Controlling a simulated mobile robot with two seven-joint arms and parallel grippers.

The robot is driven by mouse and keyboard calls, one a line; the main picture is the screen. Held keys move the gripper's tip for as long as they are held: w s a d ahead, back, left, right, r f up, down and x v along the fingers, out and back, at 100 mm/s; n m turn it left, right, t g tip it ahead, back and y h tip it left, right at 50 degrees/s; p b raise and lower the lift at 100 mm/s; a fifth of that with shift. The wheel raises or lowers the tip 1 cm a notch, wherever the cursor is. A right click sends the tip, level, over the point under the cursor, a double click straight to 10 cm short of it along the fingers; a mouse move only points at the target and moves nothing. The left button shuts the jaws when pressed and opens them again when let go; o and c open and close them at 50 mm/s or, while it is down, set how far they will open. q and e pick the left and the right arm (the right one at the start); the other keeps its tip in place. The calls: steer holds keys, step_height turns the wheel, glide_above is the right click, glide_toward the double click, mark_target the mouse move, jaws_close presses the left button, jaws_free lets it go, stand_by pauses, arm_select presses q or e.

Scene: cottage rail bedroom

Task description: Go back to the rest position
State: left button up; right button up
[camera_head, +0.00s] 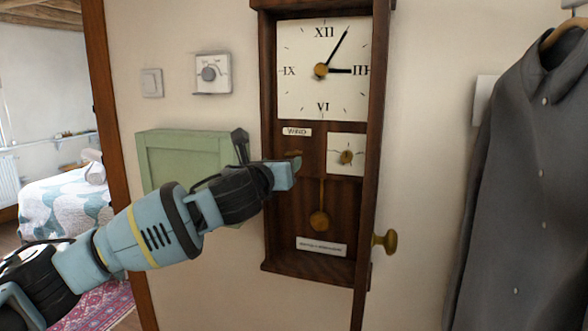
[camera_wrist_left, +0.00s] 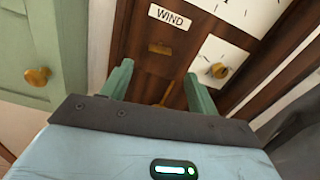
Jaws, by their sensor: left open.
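My left arm comes in from the left in the head view. My left gripper (camera_head: 290,172) is in front of the dark wooden wall clock (camera_head: 366,225), just below its WIND label (camera_head: 297,132). In the left wrist view the two green fingers of this gripper (camera_wrist_left: 160,90) stand apart with nothing seen between them but the clock's wood. A small brass piece (camera_wrist_left: 160,48) sits on the clock under the label, beyond the fingertips. Whether the fingers touch the clock is unclear. My right gripper is not in view.
A green cabinet (camera_head: 165,158) with a brass knob (camera_wrist_left: 37,77) is close to the left arm. A dial (camera_head: 211,74) and a switch (camera_head: 151,83) are above it. A brass knob (camera_head: 385,240) sticks out right of the clock. A dark shirt (camera_head: 530,180) hangs at right.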

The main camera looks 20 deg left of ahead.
arm_select(q)
steer(key=s+d+f+n+g+h, duration=0.2)
steer(key=s+d+f+n, duration=0.2)
steer(key=f, duration=0.8)
steer(key=s+d+f+n+g+h, duration=0.1)
steer(key=s+d+f+n, duration=0.3)
steer(key=f, duration=0.7)
steer(key=s+d+f+n+g+h, duration=0.25)
steer(key=f+n, duration=0.25)
steer(key=f, duration=0.7)
steer(key=s+a+f+n+g+y, duration=0.1)
steer(key=s+a+f+n+y, duration=0.15)
steer(key=s+f+n, duration=1.1)
steer(key=s+a+f+n, duration=0.2)
steer(key=s+f, duration=0.1)
steer(key=s, duration=0.3)
steer(key=s+a+f+n+g+y, duration=0.1)
steer(key=s+a+f+n, duration=0.1)
steer(key=s+f, duration=0.2)
steer(key=s+a+f+n+g, duration=0.1)
steer(key=s+a+f+n, duration=0.1)
steer(key=s, duration=0.7)
steer(key=shift+s+a+f+y, duration=0.4)
steer(key=shift+a+f, duration=0.2)
steer(key=shift+f, duration=0.25)
steer(key=shift+c, duration=0.4)
